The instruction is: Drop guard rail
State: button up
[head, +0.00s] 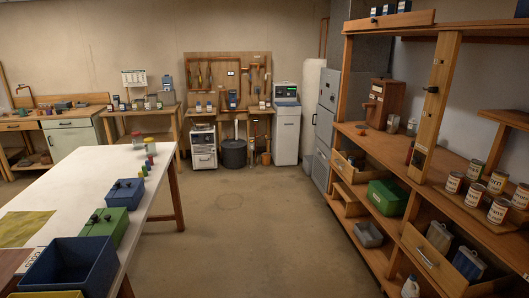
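My gripper is not in view. A wooden shelving unit (383,151) stands along the right side. A light wooden board (432,115) stands upright at its front and looks like the guard rail, though I cannot be sure. It has a dark knob near its top and dark fittings lower down. A horizontal wooden strip (388,22) runs along the front of the upper shelf. Several labelled cans (475,170) stand on the middle shelf to the right of the board.
A long white table (95,168) with blue and green bins (105,222) stands at left. A green box (387,197) and a grey bin (368,234) sit low on the shelving. The concrete floor (240,235) between is clear. A workbench and pegboard (226,72) are at the back.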

aim_at(422, 18)
jog(key=i+z, duration=0.3)
jog(key=i, duration=0.6)
jog(key=i+j+z, duration=0.1)
jog(key=i+z, duration=0.15)
jog(key=i, duration=0.7)
